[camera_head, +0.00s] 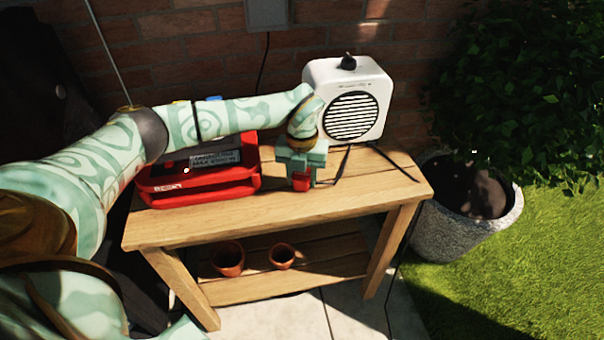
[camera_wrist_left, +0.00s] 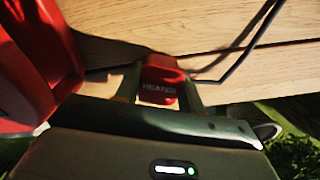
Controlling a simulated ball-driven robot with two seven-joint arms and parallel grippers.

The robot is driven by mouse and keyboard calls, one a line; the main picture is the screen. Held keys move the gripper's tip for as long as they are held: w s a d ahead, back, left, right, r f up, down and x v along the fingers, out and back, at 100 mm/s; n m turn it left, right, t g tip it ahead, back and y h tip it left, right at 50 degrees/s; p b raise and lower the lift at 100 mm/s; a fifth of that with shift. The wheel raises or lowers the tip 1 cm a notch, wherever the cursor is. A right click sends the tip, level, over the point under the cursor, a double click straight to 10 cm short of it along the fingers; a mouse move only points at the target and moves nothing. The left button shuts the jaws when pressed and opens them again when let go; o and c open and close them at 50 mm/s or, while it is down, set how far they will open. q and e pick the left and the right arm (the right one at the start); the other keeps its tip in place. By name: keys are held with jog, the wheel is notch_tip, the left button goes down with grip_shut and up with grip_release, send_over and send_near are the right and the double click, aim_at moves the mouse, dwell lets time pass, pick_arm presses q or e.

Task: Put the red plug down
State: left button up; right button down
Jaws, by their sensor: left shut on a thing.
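The red plug (camera_head: 301,182) is between the fingers of my left gripper (camera_head: 300,176), over the wooden table (camera_head: 235,209). In the left wrist view the plug (camera_wrist_left: 160,81) bears the word "HEATER", with a finger of my left gripper (camera_wrist_left: 161,90) on each side. The gripper is shut on it. I cannot tell whether the plug touches the tabletop. A white heater (camera_head: 378,84) with a round grille stands at the back right of the table.
A red device (camera_head: 200,190) with a grey label lies left of the plug, partly behind my left arm. Dark cables cross the table at right. The front strip is clear. Two clay pots stand on the lower shelf; a stone planter (camera_head: 440,218) stands right of the table.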

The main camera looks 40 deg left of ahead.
pick_arm(q)
jog(key=shift+f, duration=0.25)
jog(key=o, duration=1.2)
jog(key=shift+o, duration=0.4)
jog(key=shift+r, duration=0.1)
